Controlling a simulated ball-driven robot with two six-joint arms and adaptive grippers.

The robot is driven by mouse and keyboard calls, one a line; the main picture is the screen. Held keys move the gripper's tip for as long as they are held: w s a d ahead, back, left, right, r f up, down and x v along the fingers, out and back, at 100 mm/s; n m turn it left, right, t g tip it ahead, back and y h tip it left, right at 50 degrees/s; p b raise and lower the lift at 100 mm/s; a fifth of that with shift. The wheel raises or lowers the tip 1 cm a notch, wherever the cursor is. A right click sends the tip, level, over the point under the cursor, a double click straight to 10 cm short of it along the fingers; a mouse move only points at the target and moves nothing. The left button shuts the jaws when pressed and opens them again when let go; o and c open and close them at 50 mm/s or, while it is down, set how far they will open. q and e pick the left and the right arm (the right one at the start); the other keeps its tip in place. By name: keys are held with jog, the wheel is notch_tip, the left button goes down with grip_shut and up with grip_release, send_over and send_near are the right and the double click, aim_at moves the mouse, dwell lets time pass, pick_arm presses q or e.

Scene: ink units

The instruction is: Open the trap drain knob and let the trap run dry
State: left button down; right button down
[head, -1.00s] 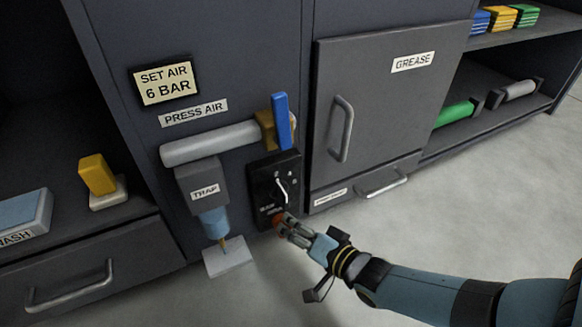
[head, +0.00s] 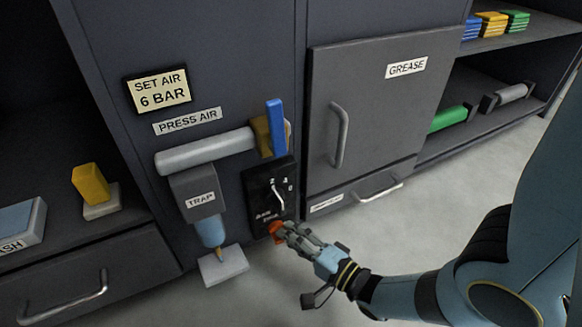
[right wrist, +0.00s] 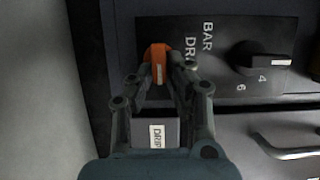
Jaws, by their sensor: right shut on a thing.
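The orange drain knob (head: 274,229) sits at the bottom of the black panel (head: 255,205), and shows in the right wrist view (right wrist: 158,53). My right gripper (head: 284,231) is shut on it, with a finger at each side in the right wrist view (right wrist: 160,78). The fingers hide part of the knob. The trap (head: 196,187) is a grey block with a blue bowl (head: 210,231) beneath it. A thin brownish tip (head: 218,254) below the bowl points at a pale tray (head: 225,266) on the floor. Whether water is running I cannot tell. My left gripper is out of view.
Above the knob is a dial (head: 278,195). A grey pipe (head: 205,150) with a blue lever (head: 276,127) runs above the trap. The grease cabinet door (head: 380,115) is shut to the right. Floor in front is clear.

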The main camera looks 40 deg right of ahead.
jog(key=shift+s+f, duration=0.1)
dwell(0.4)
jog(key=c, duration=1.3)
grip_release()
jog(key=s, duration=0.4)
jog(key=s+d, duration=0.1)
jog(key=s, duration=0.3)
jog(key=s+d, duration=0.1)
jog(key=s, duration=0.2)
jog(key=shift+s, duration=0.4)
